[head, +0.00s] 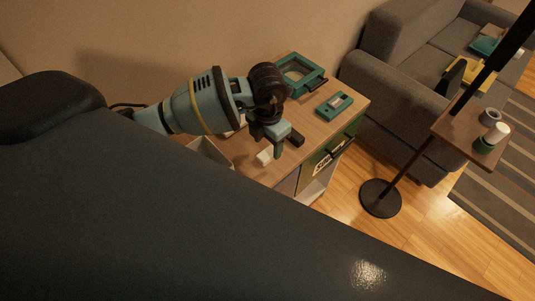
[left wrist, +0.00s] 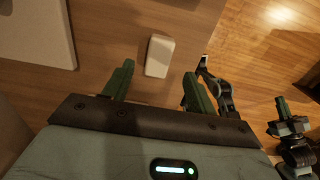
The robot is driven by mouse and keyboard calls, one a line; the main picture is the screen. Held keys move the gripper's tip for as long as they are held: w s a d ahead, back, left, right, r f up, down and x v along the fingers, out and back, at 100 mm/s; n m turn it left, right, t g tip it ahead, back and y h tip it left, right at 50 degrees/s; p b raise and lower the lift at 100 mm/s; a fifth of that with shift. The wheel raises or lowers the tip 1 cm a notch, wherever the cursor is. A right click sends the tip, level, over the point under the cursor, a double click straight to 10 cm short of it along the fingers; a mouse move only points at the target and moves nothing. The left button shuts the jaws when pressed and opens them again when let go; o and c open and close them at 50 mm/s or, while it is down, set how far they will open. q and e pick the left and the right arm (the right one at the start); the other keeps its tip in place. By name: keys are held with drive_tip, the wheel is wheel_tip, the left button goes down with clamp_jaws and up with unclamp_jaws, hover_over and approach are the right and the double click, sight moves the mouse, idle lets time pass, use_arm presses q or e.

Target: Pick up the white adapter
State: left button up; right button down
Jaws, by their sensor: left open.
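The white adapter (left wrist: 159,56) lies on the wooden desktop in the left wrist view, just ahead of and between my left fingertips. In the head view the small white adapter (head: 264,157) shows beside my left gripper, near the desk's front edge. My left gripper (left wrist: 158,72) is open and empty, with its two green fingers apart. In the head view my left gripper (head: 287,146) points down over the desk. What looks like my right gripper (left wrist: 290,122) shows at the right of the left wrist view, away from the adapter; its jaws are unclear.
A teal-framed case (head: 299,76) and a small teal box (head: 334,103) sit on the desk (head: 346,89). A pale open bin (head: 210,153) is left of the adapter. A dark handle (left wrist: 218,88) is near my right-hand finger. A lamp stand (head: 381,198) and sofa are to the right.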

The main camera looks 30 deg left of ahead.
sight(267, 153)
use_arm(q)
wheel_tip(267, 153, down, 4)
drive_tip(key=shift+w+f, duration=0.1)
drive_tip(key=shift+w, duration=0.05)
drive_tip(key=shift+c, duration=0.3)
drive_tip(key=shift+a, duration=0.1)
drive_tip(key=c, duration=1)
drive_tip(key=shift+r, duration=0.25)
drive_tip(key=shift+r, duration=0.55)
wheel_tip(267, 153, up, 2)
drive_tip(key=shift+r, duration=0.2)
drive_tip(key=s+d+r, duration=0.1)
drive_tip(key=s+d, duration=0.7)
drive_tip(key=d, duration=0.6)
drive_tip(key=shift+b, duration=0.35)
